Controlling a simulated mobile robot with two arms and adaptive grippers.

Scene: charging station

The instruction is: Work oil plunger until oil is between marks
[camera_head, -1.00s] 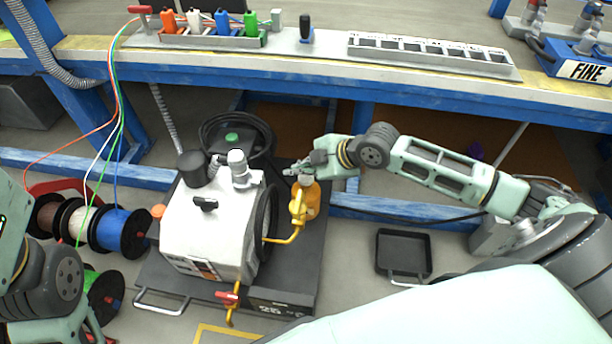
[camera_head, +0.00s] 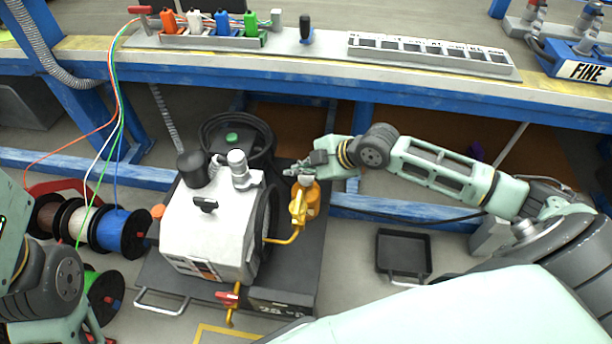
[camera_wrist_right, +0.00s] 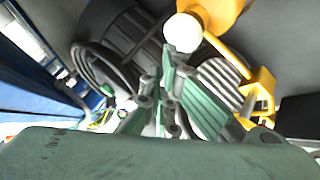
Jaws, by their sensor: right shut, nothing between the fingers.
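The white machine (camera_head: 205,235) stands on a dark base, with a yellow oil unit (camera_head: 312,203) and a yellow pipe (camera_head: 290,239) at its right side. A pale round plunger knob (camera_head: 305,180) tops the oil unit; it also shows white in the right wrist view (camera_wrist_right: 183,32). My right gripper (camera_head: 289,172) is shut and empty, just over or beside the knob. I cannot tell whether they touch. My left arm shows at the left edge, but its gripper is out of view. I cannot make out the oil level or its marks.
The blue-framed bench (camera_head: 290,65) runs across above the machine. A coiled black hose (camera_head: 262,135) lies behind it. Cable spools (camera_head: 122,232) stand at the left. A black tray (camera_head: 404,252) lies on the floor at the right. A red-handled valve (camera_head: 229,299) sits in front.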

